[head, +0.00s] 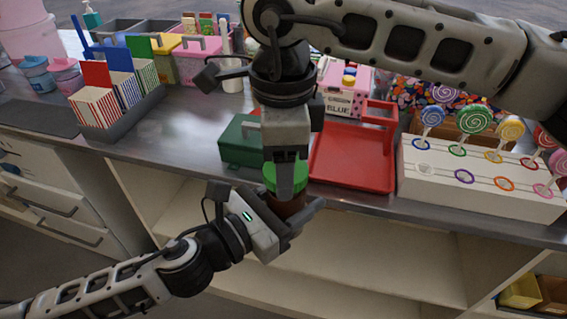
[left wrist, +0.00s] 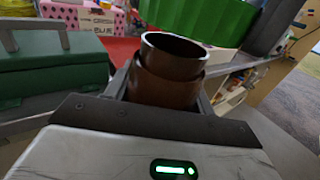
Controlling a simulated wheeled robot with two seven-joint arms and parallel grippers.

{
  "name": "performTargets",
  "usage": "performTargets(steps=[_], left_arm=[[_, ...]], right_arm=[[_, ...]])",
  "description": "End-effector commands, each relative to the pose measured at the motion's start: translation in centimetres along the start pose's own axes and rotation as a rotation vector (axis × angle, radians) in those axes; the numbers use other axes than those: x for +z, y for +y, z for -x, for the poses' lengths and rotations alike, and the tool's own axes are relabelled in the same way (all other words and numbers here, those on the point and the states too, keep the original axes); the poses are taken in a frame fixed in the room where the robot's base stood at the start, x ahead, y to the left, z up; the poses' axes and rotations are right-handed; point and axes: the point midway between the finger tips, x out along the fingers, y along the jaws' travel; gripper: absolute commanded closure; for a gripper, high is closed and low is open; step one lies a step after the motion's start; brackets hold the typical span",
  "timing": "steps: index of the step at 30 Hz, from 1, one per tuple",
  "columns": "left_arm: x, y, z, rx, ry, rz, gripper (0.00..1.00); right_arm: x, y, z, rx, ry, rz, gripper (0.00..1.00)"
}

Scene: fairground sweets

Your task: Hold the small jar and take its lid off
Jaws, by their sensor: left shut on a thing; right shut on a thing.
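The small brown jar (head: 287,208) is held upright or slightly tilted in my left gripper (head: 298,215), in front of the counter edge. In the left wrist view the jar (left wrist: 165,88) shows its open round rim between the fingers. The green lid (head: 269,178) is held in my right gripper (head: 287,188), which points down from above. In the left wrist view the lid (left wrist: 200,20) is above the jar and apart from it. The jaws of both grippers are partly hidden in the head view.
Behind the grippers, a green box with a handle (head: 232,152) and a red tray (head: 345,178) stand on the counter. A white lollipop stand (head: 470,190) is at the right, striped boxes (head: 97,106) at the left. Open shelves (head: 370,245) lie below the counter.

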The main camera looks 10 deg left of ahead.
Motion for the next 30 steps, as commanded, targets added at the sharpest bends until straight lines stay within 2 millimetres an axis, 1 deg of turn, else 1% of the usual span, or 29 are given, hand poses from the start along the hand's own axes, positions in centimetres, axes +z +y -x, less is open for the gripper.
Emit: performTargets(steps=[11,14,22,30], left_arm=[[0.3,-0.2,0.0,-0.005,-0.007,-0.001,1.00],[0.3,-0.2,0.0,-0.005,-0.007,-0.001,1.00],[0.5,-0.2,0.0,-0.006,-0.011,-0.002,1.00],[0.4,-0.2,0.0,-0.006,-0.009,-0.002,1.00]], right_arm=[[-0.1,-0.1,0.2,-0.001,0.001,-0.004,0.71],[-0.1,-0.1,0.8,-0.002,0.002,-0.004,0.71],[-0.1,-0.2,3.9,-0.003,0.002,-0.005,0.71],[-0.1,-0.1,4.1,-0.001,0.002,-0.004,0.71]])
